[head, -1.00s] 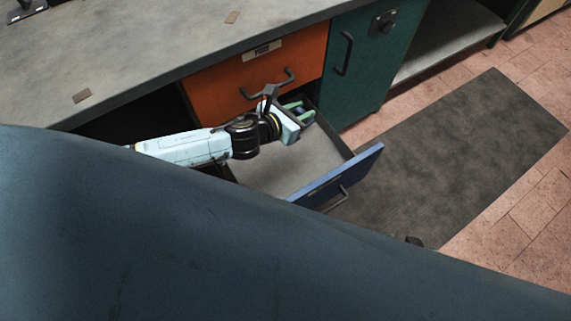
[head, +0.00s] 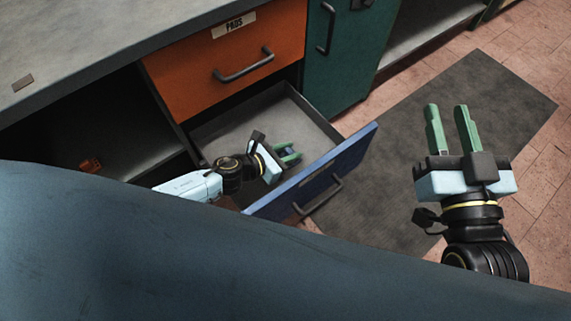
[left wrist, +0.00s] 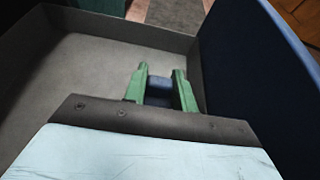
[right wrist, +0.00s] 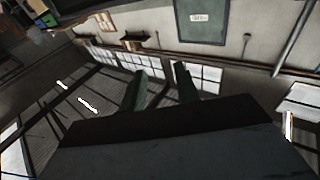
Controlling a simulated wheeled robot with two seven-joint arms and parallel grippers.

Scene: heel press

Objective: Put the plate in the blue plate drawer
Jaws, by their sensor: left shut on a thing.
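The drawer with the blue front (head: 345,165) stands pulled open below the orange drawer. Its grey floor (head: 255,122) shows bare. My left gripper (head: 294,154) is inside or just over the drawer, close behind the blue front. It is shut on a small blue piece, the plate (left wrist: 158,92), seen between its green fingers in the left wrist view. I cannot tell whether the plate touches the drawer floor. My right gripper (head: 448,108) is raised at the right, over the floor mat, with its fingers apart and nothing between them.
The orange drawer (head: 200,72), labelled PADS, is shut. A green cabinet door (head: 332,65) stands to its right. An open dark shelf space (head: 100,125) holds a small orange thing (head: 91,165) at the left. A dark mat (head: 400,140) lies on the tiled floor.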

